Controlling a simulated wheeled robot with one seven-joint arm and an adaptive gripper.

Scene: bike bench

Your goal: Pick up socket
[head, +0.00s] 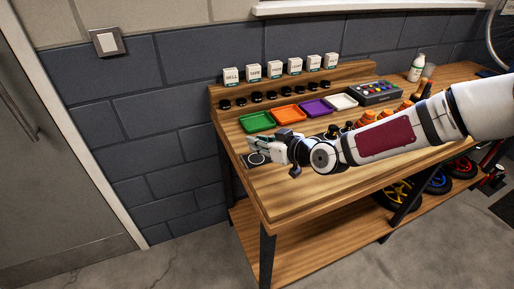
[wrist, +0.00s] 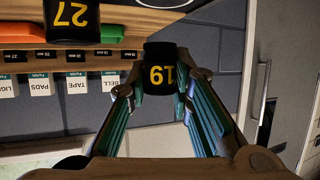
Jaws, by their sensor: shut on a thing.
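A black socket with a yellow number that looks like 19 (wrist: 165,72) sits between the fingertips of my gripper (wrist: 161,84) in the wrist view. Both fingers touch its sides, and my gripper is shut on it. Another black socket marked 27 (wrist: 72,18) stands at the upper left of the wrist view, apart from my gripper. In the head view, my gripper (head: 256,147) is over the left end of the wooden bench (head: 300,195). The held socket is too small to make out there.
Green (head: 256,122), orange (head: 287,113), purple (head: 315,107) and white (head: 342,101) trays lie behind my arm. Several small black pieces stand on the back ledge below labelled white boxes (head: 295,66). A dark case (head: 376,93) and a bottle (head: 416,68) are farther right. The front bench strip is clear.

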